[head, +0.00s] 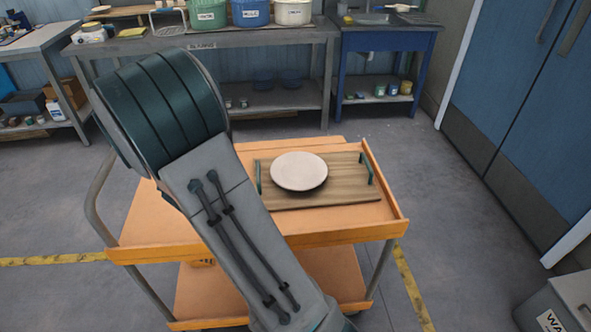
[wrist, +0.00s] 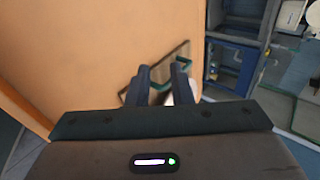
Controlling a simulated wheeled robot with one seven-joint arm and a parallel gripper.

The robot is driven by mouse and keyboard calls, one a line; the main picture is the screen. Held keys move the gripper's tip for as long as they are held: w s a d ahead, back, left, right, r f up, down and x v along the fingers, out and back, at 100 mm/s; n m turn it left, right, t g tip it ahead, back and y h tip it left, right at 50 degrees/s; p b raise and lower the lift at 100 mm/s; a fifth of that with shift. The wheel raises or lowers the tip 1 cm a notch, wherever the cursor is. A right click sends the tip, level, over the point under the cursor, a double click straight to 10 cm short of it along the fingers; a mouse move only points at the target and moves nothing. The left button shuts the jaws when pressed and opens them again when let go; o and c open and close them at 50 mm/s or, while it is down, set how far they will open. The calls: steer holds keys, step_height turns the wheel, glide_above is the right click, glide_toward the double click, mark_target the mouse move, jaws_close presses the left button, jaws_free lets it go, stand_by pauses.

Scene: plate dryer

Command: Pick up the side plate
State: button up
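The side plate (head: 299,171) is a round, pale, pinkish-white plate. It lies flat on a wooden tray (head: 340,199) with green handles, left of the tray's middle. In the wrist view only a white sliver of the plate (wrist: 188,91) shows, beside and partly behind the right finger. My gripper (wrist: 162,70) points toward the tray area in the wrist view. Its two dark fingers are apart, with nothing seen held between them. In the head view my arm crosses the left of the cart, and the gripper itself is not seen.
The tray stands on an orange cart (head: 150,225) with a raised rim and a lower shelf. Behind are a grey workbench (head: 290,38) with bins and a blue sink unit (head: 340,75). A grey waste bin (head: 560,305) stands at lower right. Floor right of the cart is clear.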

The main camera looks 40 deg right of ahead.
mark_target(279, 184)
steer(key=s+d+f+m+g+h, duration=0.1)
steer(key=d+f+m+h, duration=0.1)
steer(key=d, duration=0.2)
steer(key=s+d+f+m+g+h, duration=0.1)
steer(key=d+f+m+g+h, duration=0.1)
steer(key=d, duration=0.3)
steer(key=s+d+f+m+g+h, duration=0.1)
steer(key=s+d+f+m+h, duration=0.1)
steer(key=d, duration=0.3)
steer(key=shift+d+f+m+g+p, duration=0.2)
steer(key=shift+f+m+g+p, duration=0.15)
steer(key=shift+m, duration=0.55)
steer(key=shift+p+x, duration=0.45)
steer(key=shift+x, duration=2.35)
steer(key=shift+w, duration=0.1)
steer(key=shift+c, duration=0.3)
jaws_close()
